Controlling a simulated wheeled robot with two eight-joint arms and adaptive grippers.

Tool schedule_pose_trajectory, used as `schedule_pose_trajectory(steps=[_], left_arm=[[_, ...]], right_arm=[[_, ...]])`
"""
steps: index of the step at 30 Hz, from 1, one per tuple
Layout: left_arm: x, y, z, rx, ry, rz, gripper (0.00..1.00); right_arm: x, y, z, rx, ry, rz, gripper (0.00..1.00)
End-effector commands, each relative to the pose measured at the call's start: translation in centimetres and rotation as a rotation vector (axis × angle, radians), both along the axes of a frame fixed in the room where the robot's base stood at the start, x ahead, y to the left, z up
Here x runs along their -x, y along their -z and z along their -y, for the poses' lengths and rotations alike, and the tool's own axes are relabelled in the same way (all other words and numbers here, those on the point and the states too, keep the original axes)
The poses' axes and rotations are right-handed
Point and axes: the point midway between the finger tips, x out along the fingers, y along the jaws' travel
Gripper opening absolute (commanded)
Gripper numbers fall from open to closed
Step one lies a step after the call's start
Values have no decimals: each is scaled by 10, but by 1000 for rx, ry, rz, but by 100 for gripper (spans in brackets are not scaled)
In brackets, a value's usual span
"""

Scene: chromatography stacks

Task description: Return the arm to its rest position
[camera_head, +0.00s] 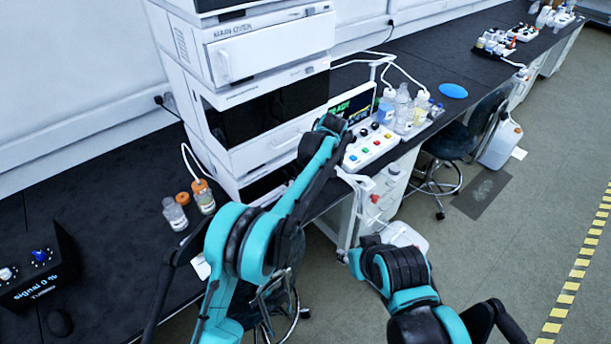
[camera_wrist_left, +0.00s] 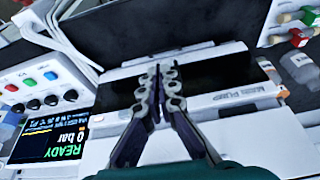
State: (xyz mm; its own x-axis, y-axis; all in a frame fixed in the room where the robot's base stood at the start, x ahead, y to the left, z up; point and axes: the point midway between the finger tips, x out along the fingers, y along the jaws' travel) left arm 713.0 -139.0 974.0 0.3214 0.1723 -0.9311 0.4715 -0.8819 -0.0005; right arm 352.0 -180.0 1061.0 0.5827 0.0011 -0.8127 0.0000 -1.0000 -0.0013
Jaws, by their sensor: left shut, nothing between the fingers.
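My left arm (camera_head: 265,235) reaches in from the bottom of the head view, up in front of the white instrument stack (camera_head: 265,45). Its gripper cannot be made out there. In the left wrist view the left gripper (camera_wrist_left: 157,75) shows its two dark fingers close together, with nothing between them. They are over the front of a white module with a pump label (camera_wrist_left: 235,96). My right arm (camera_head: 400,275) is at the lower right of the head view, bent. Its gripper is not in view.
A control box with coloured buttons (camera_head: 368,150), a green-lettered screen (camera_head: 350,108) and bottles (camera_head: 403,105) stand right of the stack. A stool (camera_head: 450,145) stands on the floor.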

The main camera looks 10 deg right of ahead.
Motion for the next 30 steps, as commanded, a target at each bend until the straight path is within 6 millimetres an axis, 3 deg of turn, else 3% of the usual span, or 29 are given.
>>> schedule_pose_trajectory(steps=[8,13,20,24,30], left_arm=[[3,-11,2,0,0,0,0],[8,-31,-19,5,20,0,0],[45,-95,-99,27,118,15,0],[84,-125,-149,34,185,36,0],[154,-147,-213,33,275,79,0]], right_arm=[[0,-3,0,0,0,0,39],[0,-1,0,0,0,0,39],[0,3,0,0,0,0,39],[0,5,0,0,0,0,39],[0,9,0,0,0,0,39]])
